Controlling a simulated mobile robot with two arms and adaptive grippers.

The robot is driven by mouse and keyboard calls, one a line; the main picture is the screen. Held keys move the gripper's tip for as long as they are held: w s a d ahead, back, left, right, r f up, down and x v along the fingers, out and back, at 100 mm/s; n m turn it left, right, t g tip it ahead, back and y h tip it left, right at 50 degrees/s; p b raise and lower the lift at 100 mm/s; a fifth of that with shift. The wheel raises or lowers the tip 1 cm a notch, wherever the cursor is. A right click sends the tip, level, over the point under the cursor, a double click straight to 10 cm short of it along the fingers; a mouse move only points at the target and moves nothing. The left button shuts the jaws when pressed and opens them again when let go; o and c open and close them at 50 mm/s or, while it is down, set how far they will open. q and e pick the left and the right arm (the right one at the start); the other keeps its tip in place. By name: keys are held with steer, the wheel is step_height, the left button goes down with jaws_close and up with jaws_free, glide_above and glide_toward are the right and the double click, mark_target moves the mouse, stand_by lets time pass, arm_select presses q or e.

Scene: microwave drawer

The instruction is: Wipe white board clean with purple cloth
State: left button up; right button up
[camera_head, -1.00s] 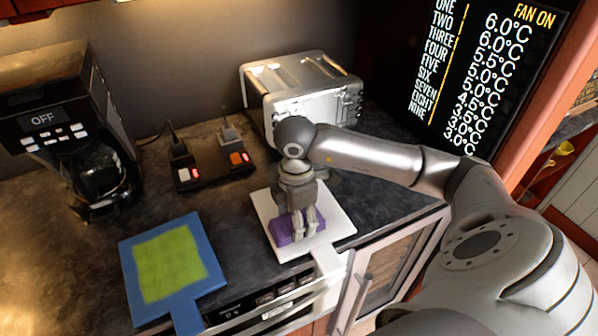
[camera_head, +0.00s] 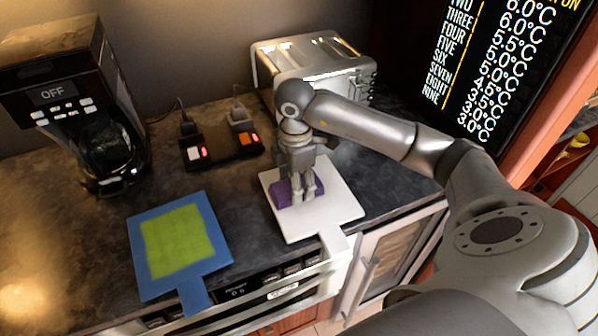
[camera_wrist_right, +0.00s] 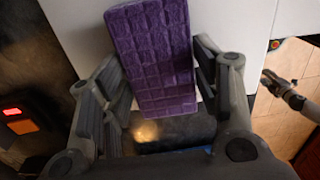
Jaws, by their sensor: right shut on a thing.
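The white board (camera_head: 340,205) lies flat on the dark counter near its front edge, with its handle pointing to the front. No marks show on its bare parts. The purple cloth (camera_head: 282,194), a thick block with a grid texture, is on the left part of the board. My right gripper (camera_head: 304,197) points down and is shut on the cloth. In the right wrist view the cloth (camera_wrist_right: 152,55) lies between the fingers (camera_wrist_right: 160,75), with the white surface behind it. The board under the cloth is hidden.
A blue board with a green square (camera_head: 214,250) lies to the left. A coffee maker (camera_head: 70,100) stands at the far left. A power strip (camera_head: 222,150) and a toaster (camera_head: 318,65) are behind the white board. A display panel (camera_head: 490,70) stands at the right.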

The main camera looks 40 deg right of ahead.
steer(key=shift+w+d+b, duration=0.15)
steer(key=shift+w+d, duration=0.15)
steer(key=shift+w, duration=0.85)
steer(key=shift+w+d+b, duration=0.2)
steer(key=shift+w+d, duration=0.1)
steer(key=shift+w, duration=0.8)
steer(key=shift+w+d+b, duration=0.15)
steer(key=shift+w+d, duration=0.15)
steer(key=shift+w, duration=0.85)
step_height(320, 180, up, 8)
steer(key=p, duration=0.6)
